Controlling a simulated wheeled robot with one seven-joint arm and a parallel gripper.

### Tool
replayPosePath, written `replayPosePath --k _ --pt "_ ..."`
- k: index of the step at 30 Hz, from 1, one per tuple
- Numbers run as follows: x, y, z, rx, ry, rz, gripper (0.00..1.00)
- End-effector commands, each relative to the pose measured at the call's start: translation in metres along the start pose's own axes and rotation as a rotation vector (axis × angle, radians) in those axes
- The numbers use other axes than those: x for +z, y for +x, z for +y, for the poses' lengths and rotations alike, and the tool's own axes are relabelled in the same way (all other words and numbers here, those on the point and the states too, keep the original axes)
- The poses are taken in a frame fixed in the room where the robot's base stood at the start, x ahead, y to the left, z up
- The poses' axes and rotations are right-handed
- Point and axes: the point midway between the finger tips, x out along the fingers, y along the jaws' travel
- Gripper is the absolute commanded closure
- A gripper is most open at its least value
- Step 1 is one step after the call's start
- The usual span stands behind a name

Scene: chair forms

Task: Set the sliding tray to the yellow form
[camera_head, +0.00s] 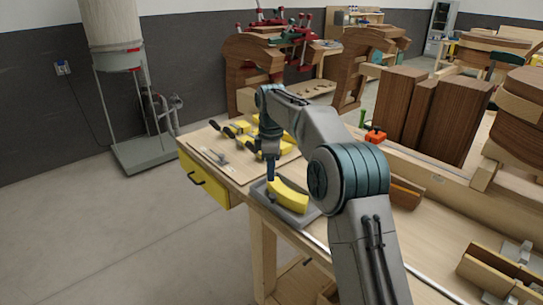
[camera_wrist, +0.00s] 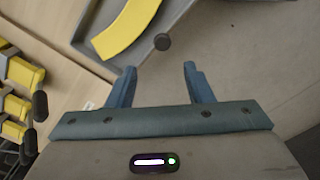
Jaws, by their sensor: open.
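A grey tray (camera_head: 303,217) lies at the table's near edge, with a curved yellow form (camera_head: 290,199) on it. In the wrist view, the grey tray (camera_wrist: 183,14) and the yellow form (camera_wrist: 125,28) are cut off by the top edge. A small dark round knob (camera_wrist: 162,42) shows by the tray's edge, beyond my fingertips. My gripper (camera_wrist: 159,66) is open with nothing between its fingers. In the head view, my gripper (camera_head: 271,178) points down at the tray's far left part; its fingertips are too small to make out well.
Yellow clamps with dark knobs (camera_head: 236,130) lie on the board behind the tray; some show at the wrist view's left (camera_wrist: 18,108). A yellow drawer (camera_head: 206,188) is under the table's left end. Brown wooden blocks (camera_head: 430,115) stand right.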

Motion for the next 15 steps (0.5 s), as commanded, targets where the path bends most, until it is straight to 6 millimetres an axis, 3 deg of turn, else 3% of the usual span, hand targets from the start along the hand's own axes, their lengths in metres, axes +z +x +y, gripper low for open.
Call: replayPosePath --k 6,15 --pt "-0.001 -0.037 0.001 0.002 -0.002 0.001 0.53" --pt "-0.002 -0.051 0.000 0.001 -0.002 0.001 0.53"
